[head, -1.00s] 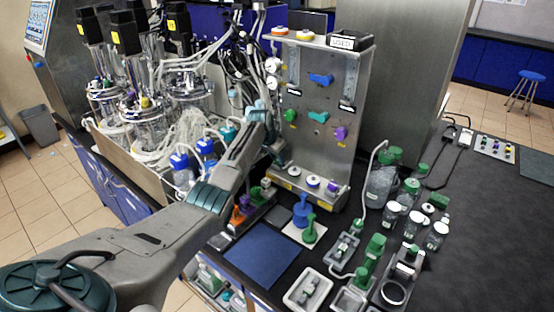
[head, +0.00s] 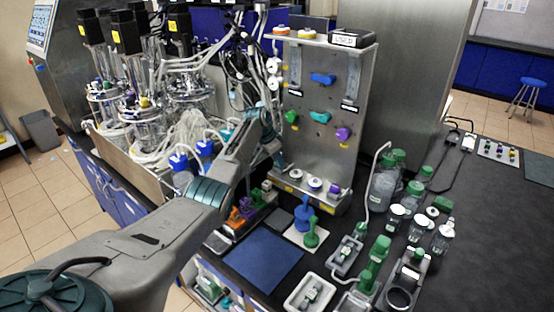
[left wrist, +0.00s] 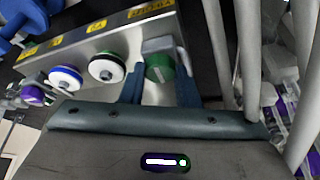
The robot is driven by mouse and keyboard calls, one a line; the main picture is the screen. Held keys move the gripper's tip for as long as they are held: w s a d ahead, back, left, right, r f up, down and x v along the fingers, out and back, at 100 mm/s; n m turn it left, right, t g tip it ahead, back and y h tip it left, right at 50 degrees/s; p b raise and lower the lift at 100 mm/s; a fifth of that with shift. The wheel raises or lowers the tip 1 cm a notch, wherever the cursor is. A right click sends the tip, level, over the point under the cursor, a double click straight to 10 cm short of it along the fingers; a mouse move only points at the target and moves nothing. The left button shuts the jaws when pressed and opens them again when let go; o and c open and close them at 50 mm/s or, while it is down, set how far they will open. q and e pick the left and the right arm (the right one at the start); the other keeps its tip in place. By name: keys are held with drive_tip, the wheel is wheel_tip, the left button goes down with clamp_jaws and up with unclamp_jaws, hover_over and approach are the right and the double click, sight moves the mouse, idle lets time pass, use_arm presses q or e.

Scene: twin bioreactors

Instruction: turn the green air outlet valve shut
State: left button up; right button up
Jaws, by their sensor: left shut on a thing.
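The green valve knob (left wrist: 160,68) is in the left wrist view, at the end of a row on the metal ledge, with a pale grey part beside it. My left gripper (left wrist: 160,92) has one finger on each side of this knob and is shut on it. In the head view my left gripper (head: 277,158) is at the left end of the panel's lower ledge, and the arm hides the knob there. Another green knob (head: 291,117) sits higher on the metal panel (head: 318,145). My right gripper is not in view.
Beside the held knob are a black-and-white cap (left wrist: 107,68), a blue-and-white cap (left wrist: 66,79) and a purple knob (left wrist: 34,95). Pale tubes (left wrist: 248,50) run close on the other side. Glass vessels (head: 145,125) stand left of the panel. Bottles (head: 385,180) stand to its right.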

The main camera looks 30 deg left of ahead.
use_arm(q)
drive_tip(key=shift+r, duration=0.1)
drive_tip(key=o, duration=1)
drive_tip(key=shift+c, duration=0.2)
drive_tip(key=shift+s+a+r, duration=0.1)
drive_tip(key=shift+a+r, duration=0.05)
drive_tip(key=shift+r, duration=0.15)
drive_tip(key=b+v, duration=0.3)
drive_tip(key=v, duration=0.7)
